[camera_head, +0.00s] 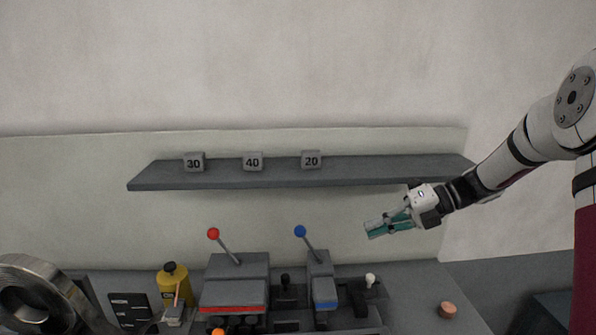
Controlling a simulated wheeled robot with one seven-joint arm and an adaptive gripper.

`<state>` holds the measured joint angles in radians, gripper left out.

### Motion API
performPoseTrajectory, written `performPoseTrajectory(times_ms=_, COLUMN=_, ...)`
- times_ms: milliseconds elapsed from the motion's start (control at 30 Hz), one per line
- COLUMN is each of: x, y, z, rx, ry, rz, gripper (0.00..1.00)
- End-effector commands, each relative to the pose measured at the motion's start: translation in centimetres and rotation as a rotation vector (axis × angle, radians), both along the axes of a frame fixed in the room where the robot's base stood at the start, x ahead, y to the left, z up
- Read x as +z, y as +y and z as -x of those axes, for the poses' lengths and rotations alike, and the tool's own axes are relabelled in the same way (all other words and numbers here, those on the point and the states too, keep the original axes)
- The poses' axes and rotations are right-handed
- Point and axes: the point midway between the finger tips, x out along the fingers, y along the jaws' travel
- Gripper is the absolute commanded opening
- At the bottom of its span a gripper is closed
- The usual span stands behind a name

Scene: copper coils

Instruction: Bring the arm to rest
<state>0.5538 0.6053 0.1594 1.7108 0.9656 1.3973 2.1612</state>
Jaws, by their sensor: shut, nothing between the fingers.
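My gripper (376,230) is at the end of my white and black arm, which reaches in from the right. It hangs in the air in front of the wall, below the right part of the grey shelf. Its teal fingers point left and slightly down, and they are shut with nothing held. It is apart from the shelf and from the machines below it.
The shelf (240,178) carries blocks marked 30 (194,162), 40 (252,162) and 20 (311,160). Below stand a red-knobbed lever machine (235,280), a blue-knobbed one (322,281), a yellow bottle (174,286), a metal coil (35,290) and a copper cylinder (447,309).

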Motion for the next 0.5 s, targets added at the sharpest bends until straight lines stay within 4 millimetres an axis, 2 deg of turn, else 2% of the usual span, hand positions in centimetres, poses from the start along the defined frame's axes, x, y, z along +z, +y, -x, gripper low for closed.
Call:
performPoseTrajectory(times_ms=33, x=1.1, y=1.0, z=1.0, rx=0.062, ry=-0.072, rz=0.058, gripper=0.00)
performPoseTrajectory(times_ms=200, x=3.4, y=3.4, z=5.5, rx=0.341, ry=-0.373, rz=0.286, gripper=0.00)
performPoseTrajectory(times_ms=500, x=6.4, y=5.3, z=13.7, rx=0.925, ry=-0.885, rz=0.618, gripper=0.00)
